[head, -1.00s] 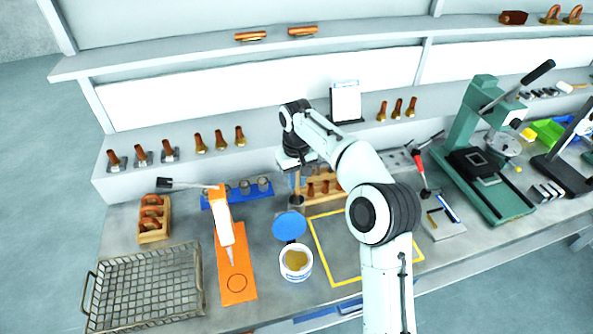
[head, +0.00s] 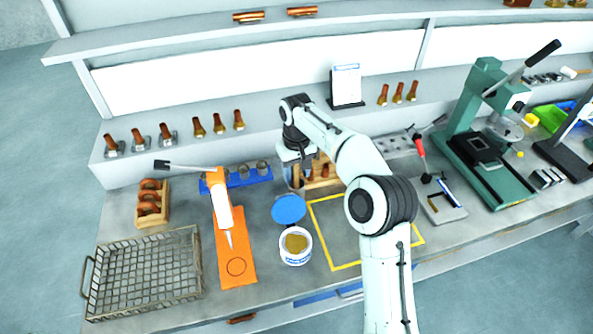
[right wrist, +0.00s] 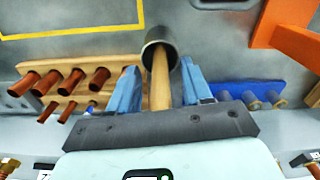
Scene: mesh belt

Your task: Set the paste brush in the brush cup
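The paste brush shows as a wooden handle (right wrist: 160,80) in the right wrist view. Its far end is inside the grey brush cup (right wrist: 168,36), and its bristles are hidden there. My right gripper (right wrist: 160,85) has its blue fingers on either side of the handle, with a visible gap on each side. In the head view my right gripper (head: 296,160) is just above the brush cup (head: 293,181), which it and the arm partly hide. My left gripper is not in view.
A wooden rack of copper fittings (head: 322,178) stands close beside the cup. The open paste tub (head: 296,258) and its blue lid (head: 289,209) are in front. A blue holder (head: 240,178) and orange mat (head: 237,282) lie left. The yellow-framed area (head: 335,225) is bare.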

